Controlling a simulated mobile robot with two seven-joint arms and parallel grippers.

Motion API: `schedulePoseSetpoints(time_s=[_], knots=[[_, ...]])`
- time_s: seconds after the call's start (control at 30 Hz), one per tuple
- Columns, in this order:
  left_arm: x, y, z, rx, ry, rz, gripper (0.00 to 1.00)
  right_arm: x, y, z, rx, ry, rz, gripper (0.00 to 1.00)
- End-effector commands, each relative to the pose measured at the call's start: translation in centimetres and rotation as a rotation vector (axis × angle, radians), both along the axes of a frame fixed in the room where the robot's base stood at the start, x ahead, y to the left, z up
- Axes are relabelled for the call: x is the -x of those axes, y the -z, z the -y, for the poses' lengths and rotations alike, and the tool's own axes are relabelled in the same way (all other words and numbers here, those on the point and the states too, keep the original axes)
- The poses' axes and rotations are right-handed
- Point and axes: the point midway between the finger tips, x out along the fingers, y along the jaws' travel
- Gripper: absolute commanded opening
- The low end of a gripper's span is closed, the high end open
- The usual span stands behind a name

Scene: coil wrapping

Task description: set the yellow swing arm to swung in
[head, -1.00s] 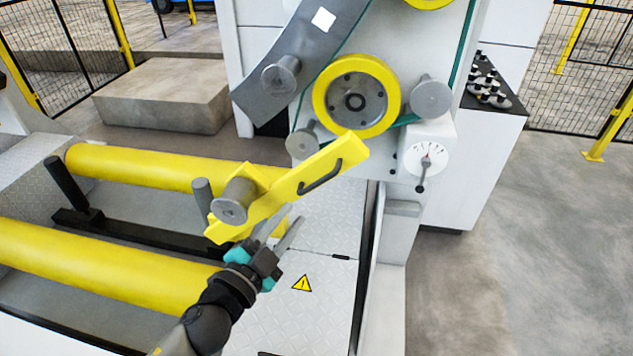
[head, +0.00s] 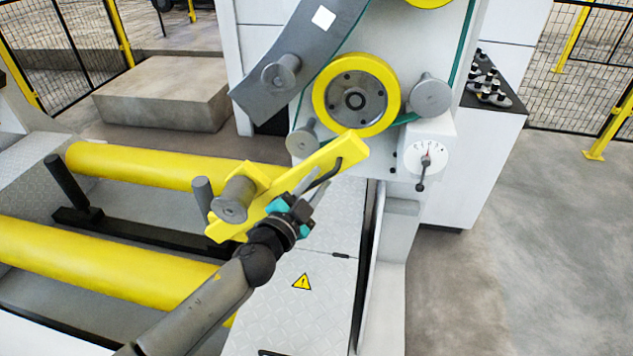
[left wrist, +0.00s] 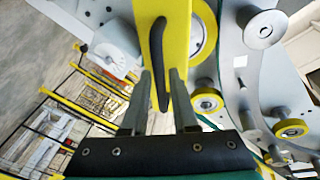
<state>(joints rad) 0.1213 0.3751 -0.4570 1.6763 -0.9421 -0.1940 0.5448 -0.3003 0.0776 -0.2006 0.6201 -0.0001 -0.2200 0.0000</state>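The yellow swing arm (head: 290,187) slants up to the right in the head view, with a grey roller (head: 233,199) at its lower left end. A dark handle (head: 327,174) is fixed near its upper right end. My left gripper (head: 307,190) is at the handle's lower end in the head view. In the left wrist view the left gripper (left wrist: 155,92) is open, its two fingers apart on either side of the dark handle (left wrist: 158,60), with the yellow arm (left wrist: 168,30) behind. I cannot tell whether the fingers touch the handle. My right gripper is not in view.
A yellow wheel (head: 357,96) and grey rollers sit on the white machine above the arm. A dial (head: 426,158) is to the right. Thick yellow rollers (head: 150,165) lie at left. The tread plate (head: 290,310) carries a warning sign. Open floor (head: 520,270) lies to the right.

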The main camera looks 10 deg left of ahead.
Motion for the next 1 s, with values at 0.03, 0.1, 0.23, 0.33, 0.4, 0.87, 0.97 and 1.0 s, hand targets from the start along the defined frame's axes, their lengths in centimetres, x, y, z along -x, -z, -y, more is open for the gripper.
schedulePoseSetpoints(time_s=[0.03,0.1,0.23,0.33,0.4,0.87,0.97,1.0], knots=[[-0.10,-0.01,0.04,0.000,0.000,0.000,0.27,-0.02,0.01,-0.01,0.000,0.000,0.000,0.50],[-0.13,-0.02,0.04,0.000,0.000,0.000,0.27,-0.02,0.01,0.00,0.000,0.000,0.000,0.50],[-0.12,-0.03,0.05,0.000,0.000,0.000,0.27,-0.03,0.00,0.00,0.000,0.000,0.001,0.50],[-0.11,-0.04,0.04,0.000,0.000,0.000,0.20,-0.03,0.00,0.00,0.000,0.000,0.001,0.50],[-0.10,-0.04,0.04,0.000,0.000,0.000,0.13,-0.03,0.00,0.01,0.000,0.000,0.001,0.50],[-0.09,-0.03,0.02,0.000,0.000,0.000,0.00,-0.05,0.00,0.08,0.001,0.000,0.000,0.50],[-0.09,-0.03,0.02,0.000,0.000,0.000,0.00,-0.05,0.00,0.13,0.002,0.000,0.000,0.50],[-0.09,-0.03,0.02,0.000,0.000,0.000,0.00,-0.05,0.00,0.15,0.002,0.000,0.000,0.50]])
